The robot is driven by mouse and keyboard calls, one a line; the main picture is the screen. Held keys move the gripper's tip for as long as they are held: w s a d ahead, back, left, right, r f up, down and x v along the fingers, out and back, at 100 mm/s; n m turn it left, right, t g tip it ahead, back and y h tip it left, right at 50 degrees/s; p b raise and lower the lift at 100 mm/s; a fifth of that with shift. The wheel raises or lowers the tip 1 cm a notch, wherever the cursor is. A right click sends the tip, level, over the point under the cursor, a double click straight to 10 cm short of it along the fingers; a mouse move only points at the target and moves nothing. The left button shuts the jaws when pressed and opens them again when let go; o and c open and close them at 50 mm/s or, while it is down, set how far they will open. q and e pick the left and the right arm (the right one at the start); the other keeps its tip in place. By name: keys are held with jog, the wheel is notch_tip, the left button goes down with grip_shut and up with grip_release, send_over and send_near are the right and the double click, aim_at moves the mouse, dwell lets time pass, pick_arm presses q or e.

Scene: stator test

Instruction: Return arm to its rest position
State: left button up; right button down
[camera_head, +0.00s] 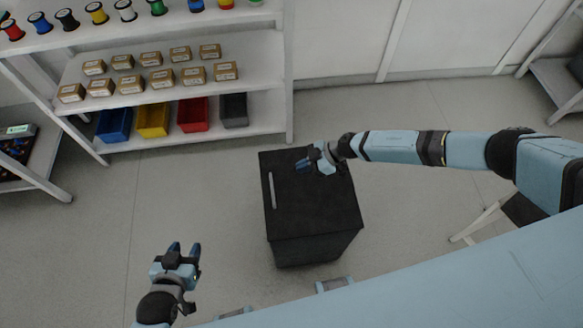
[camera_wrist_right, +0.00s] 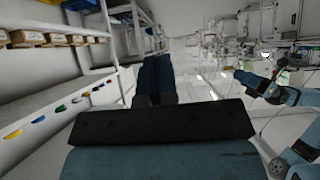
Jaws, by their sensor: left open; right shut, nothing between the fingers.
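My right arm (camera_head: 395,147) reaches in from the right in the head view. Its gripper (camera_head: 304,165) is above the black cabinet, with its fingers pointing left. In the right wrist view the right gripper's fingers (camera_wrist_right: 154,78) are together with nothing between them. My left gripper (camera_head: 184,249) is at the lower left of the head view, over the floor. Its two fingers are apart and empty.
A black cabinet (camera_head: 315,215) with a pale strip on it stands in the middle. A white shelf (camera_head: 267,78) at the upper left holds spools, small boxes (camera_head: 193,76) and coloured bins (camera_head: 152,119). Free floor (camera_head: 215,185) lies between shelf and cabinet.

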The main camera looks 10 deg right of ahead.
jog(key=shift+d+r, duration=0.15)
jog(key=shift+d, duration=0.1)
jog(key=shift+s+a, duration=0.1)
jog(key=s+a+r+m+t+y+p, duration=0.1)
jog(key=s+a+r+m+t+p, duration=0.15)
jog(key=s+a+r+t, duration=0.3)
jog(key=s+a+r+m+t+y+p, duration=0.1)
jog(key=s+a+r+m+t, duration=0.25)
jog(key=a+r, duration=0.45)
jog(key=s+d+r+m+h+p, duration=0.1)
jog(key=s+d+m+h, duration=0.3)
jog(key=d, duration=0.4)
jog(key=s+d+r+m+h+p, duration=0.1)
jog(key=s+d+m+h+p, duration=0.1)
jog(key=s+d+h, duration=0.3)
jog(key=s+d+m, duration=0.1)
jog(key=d, duration=0.3)
jog(key=shift+s+r+m+t+h, duration=0.3)
jog(key=shift+s+r+m+h, duration=0.05)
jog(key=shift+s+m+h, duration=0.05)
jog(key=shift+d, duration=0.1)
